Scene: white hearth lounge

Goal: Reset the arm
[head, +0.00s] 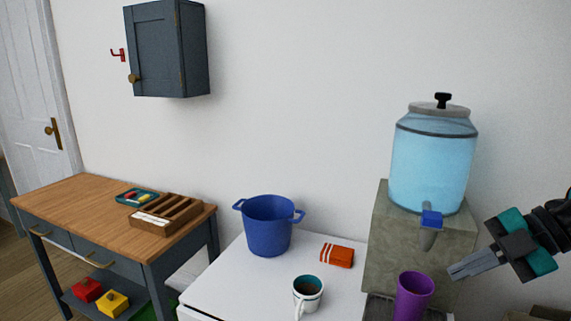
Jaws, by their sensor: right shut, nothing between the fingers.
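My right gripper (464,271) comes in from the right edge in the head view. Its fingers are shut with nothing between them and point left and slightly down. They are beside the purple cup (414,296), to its right, and in front of the stone block (384,235). Whether the fingertips touch anything cannot be told. My left gripper is not in view.
A water dispenser (432,165) with a blue tap (431,220) stands on the block. The white table (233,285) holds a blue pot (268,226), an orange packet (337,256) and a white mug (308,294). A wooden table (75,208) stands left.

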